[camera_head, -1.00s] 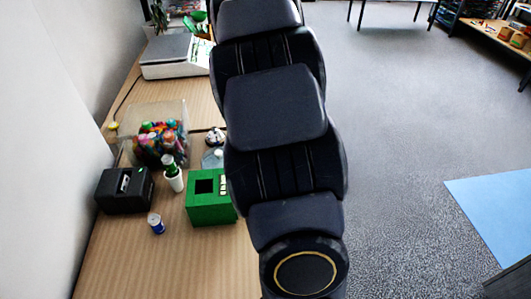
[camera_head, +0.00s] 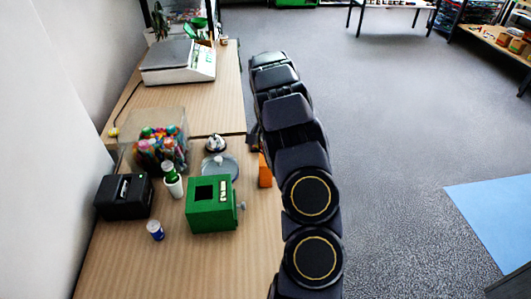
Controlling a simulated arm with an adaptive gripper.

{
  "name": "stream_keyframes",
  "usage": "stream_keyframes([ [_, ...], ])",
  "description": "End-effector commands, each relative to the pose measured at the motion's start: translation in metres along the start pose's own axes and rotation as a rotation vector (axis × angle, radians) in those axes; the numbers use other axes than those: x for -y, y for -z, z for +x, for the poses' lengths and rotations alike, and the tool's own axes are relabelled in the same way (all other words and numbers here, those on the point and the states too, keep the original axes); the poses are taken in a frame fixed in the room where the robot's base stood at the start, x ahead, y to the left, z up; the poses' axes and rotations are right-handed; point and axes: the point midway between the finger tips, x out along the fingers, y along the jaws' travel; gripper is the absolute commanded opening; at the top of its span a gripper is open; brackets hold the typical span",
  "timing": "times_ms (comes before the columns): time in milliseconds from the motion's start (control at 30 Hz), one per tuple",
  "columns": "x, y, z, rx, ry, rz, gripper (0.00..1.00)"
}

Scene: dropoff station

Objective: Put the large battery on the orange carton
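The orange carton (camera_head: 265,171) stands at the right edge of the wooden table, partly hidden behind my arm. A small blue cylinder with a pale top (camera_head: 155,230) stands upright at the front left of the table. It may be the large battery, but it is too small in view to be sure. My arm runs up along the table's right side. My gripper cannot be made out; it appears hidden behind my arm, so whether it holds anything does not show.
A green box (camera_head: 212,216) with a dark opening stands left of the carton. A black device (camera_head: 124,208) and a white cup with a green-topped item (camera_head: 173,186) stand left. The front table is clear.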

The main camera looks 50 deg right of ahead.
Motion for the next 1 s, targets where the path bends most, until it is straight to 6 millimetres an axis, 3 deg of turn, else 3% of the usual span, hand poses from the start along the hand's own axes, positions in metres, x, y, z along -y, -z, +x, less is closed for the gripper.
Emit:
stream_keyframes([
  [200,0.004,0.006,0.009,-0.001,0.002,-0.003,0.00],
  [400,0.004,0.005,0.036,-0.003,0.002,0.000,0.00],
  [767,0.004,0.004,0.041,-0.002,0.003,-0.001,0.00],
  [800,0.004,0.004,0.041,-0.002,0.003,-0.001,0.41],
  [833,0.004,0.005,0.041,-0.002,0.003,-0.001,0.54],
  [1000,0.004,0.005,0.041,-0.002,0.002,-0.001,0.55],
])
